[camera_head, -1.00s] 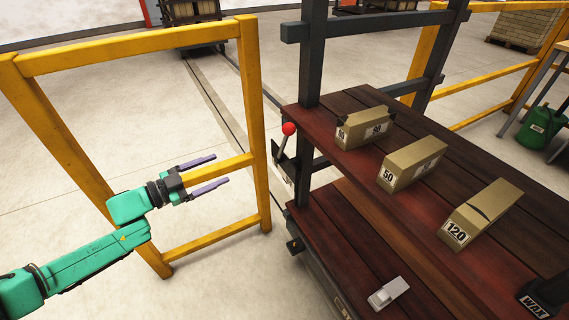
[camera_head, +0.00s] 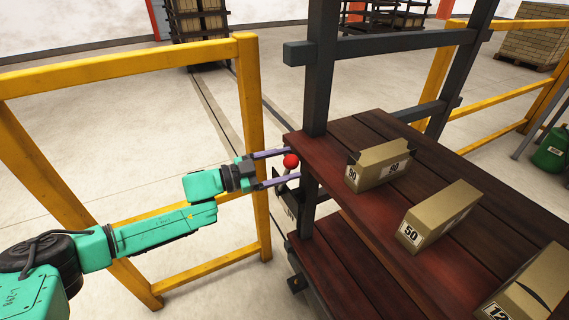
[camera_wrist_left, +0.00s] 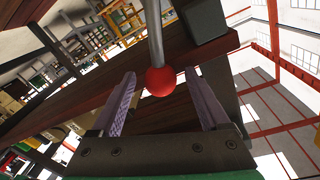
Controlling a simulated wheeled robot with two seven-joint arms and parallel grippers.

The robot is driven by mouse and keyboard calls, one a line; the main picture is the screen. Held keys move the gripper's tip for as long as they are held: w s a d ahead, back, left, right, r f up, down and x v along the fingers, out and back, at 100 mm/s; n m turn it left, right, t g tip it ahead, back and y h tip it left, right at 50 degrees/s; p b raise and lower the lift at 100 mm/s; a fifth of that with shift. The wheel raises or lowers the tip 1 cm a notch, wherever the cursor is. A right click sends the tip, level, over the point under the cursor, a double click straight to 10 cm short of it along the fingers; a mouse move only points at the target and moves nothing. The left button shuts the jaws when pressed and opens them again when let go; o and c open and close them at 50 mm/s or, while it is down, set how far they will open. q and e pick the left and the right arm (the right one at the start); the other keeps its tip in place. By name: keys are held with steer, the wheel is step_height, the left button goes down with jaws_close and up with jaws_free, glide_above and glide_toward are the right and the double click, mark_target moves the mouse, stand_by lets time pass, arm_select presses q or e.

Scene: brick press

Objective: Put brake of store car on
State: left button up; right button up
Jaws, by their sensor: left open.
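The store car (camera_head: 330,165) is a rack with dark red wooden shelves and dark metal posts, at the right of the head view. Its brake lever has a red ball knob (camera_head: 291,161) at the car's left edge. In the left wrist view the red knob (camera_wrist_left: 160,81) sits on a grey rod between the finger tips. My left gripper (camera_head: 279,167) is open, with its two purple fingers on either side of the knob. I see a gap between the knob and each finger in the wrist view. My right gripper is not in view.
Boxes marked 90 (camera_head: 378,165), 50 (camera_head: 438,216) and another (camera_head: 530,285) stand on the upper shelf. A yellow rail frame (camera_head: 252,120) stands left of the car, close by my left arm. Open floor lies behind.

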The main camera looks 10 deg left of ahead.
arm_select(q)
jaws_close()
stand_by(1.4)
